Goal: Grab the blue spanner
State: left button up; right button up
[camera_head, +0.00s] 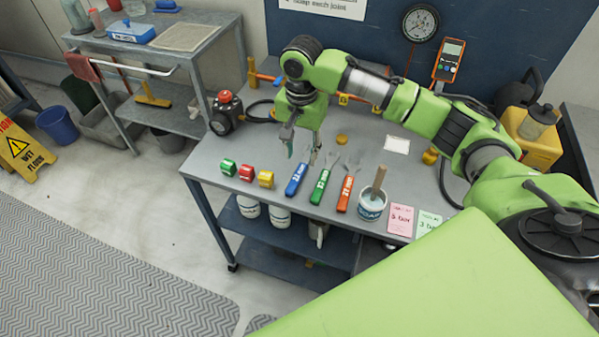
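The blue spanner (296,180) lies on the grey workbench (225,165), with its handle toward the front edge. It is the leftmost of three coloured-handled spanners. A green one (319,187) and an orange-red one (345,194) lie to its right. My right gripper (302,156) points down over the head end of the blue spanner. Its two fingers are apart with nothing visible held between them. The fingers partly hide the spanner's head, and the exact height above it is hard to tell. My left gripper is not in view.
Green, red and yellow cylinders (247,173) stand left of the spanners. A white tub (372,205) with a wooden-handled tool stands at right, beside pink and green cards (401,220). A dark device with a red top (226,112) sits at the bench's left end.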

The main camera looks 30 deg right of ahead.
aim_at(299, 171)
jog(key=f, duration=0.6)
jog(key=shift+a+f+p, duration=0.2)
jog(key=shift+p, duration=0.15)
grip_shut()
